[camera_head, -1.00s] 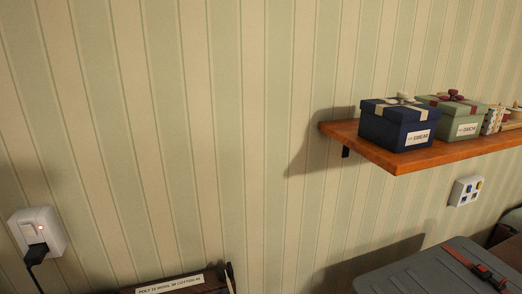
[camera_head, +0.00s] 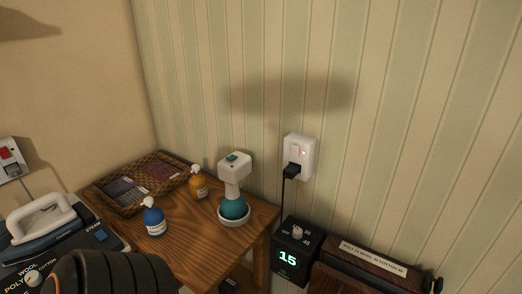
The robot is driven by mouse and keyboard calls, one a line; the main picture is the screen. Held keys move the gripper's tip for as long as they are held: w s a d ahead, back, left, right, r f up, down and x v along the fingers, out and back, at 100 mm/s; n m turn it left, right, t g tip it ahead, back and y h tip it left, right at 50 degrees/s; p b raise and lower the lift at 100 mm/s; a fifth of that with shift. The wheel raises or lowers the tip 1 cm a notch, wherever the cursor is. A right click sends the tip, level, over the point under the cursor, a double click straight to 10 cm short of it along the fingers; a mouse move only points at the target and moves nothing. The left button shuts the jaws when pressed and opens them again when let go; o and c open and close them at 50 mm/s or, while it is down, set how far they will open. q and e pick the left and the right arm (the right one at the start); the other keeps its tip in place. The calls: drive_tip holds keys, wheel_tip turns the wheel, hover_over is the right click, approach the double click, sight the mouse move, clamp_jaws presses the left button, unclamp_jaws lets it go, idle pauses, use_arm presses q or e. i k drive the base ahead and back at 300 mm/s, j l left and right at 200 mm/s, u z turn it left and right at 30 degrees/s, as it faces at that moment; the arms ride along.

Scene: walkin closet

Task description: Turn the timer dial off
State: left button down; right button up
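The timer is a small black box (camera_head: 290,262) with a lit "15" on its front, in the lower middle of the head view. A pale round dial (camera_head: 297,232) sits on its top face, with small markings around it, one reading 45. The timer stands against the striped wall, just right of the wooden table. A black cord runs down behind it from the wall socket. Neither gripper is in view.
The wooden table (camera_head: 190,235) bears a wicker tray (camera_head: 100,187), blue bottle (camera_head: 154,220), amber bottle (camera_head: 198,185) and teal-based device (camera_head: 233,207). An iron (camera_head: 40,222) is left; a dark wooden box (camera_head: 350,280) is right.

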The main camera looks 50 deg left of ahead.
sight(298, 232)
drive_tip(key=u, duration=1.4)
